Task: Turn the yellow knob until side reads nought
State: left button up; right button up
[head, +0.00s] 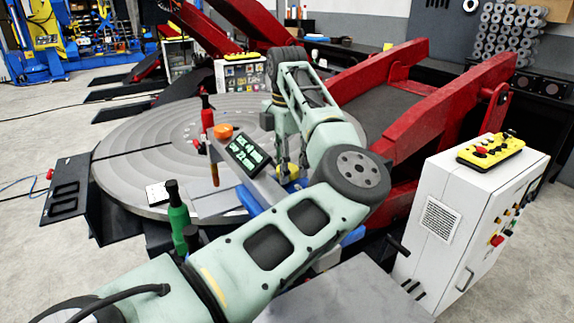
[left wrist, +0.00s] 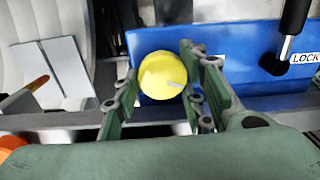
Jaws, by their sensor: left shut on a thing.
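The yellow knob (head: 291,172) is on a blue block beside the large round turntable. In the left wrist view the knob (left wrist: 161,75) is round, with a short grey mark on its face. My left gripper (head: 288,163) reaches down to it, and its green fingers (left wrist: 160,82) are on both sides of the knob, shut on it. My right gripper is not in view.
A red-handled lever (head: 207,114), an orange knob (head: 223,131) and a green-handled lever (head: 178,213) stand near the display. A black lever (left wrist: 291,35) marked LOCK is right of the knob. A white control cabinet (head: 450,215) stands at right.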

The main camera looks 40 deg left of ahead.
pick_arm(q)
jog(key=shift+a+n+b, duration=0.15)
jog(key=shift+n+b, duration=0.55)
jog(key=shift+n, duration=0.5)
jog(key=n+b, duration=0.1)
jog(key=n, duration=0.1)
jog(key=shift+n, duration=0.4)
jog(key=n, duration=0.3)
jog(key=shift+s+r+b, duration=0.1)
jog(key=shift+b, duration=0.2)
jog(key=shift+n, duration=1.8)
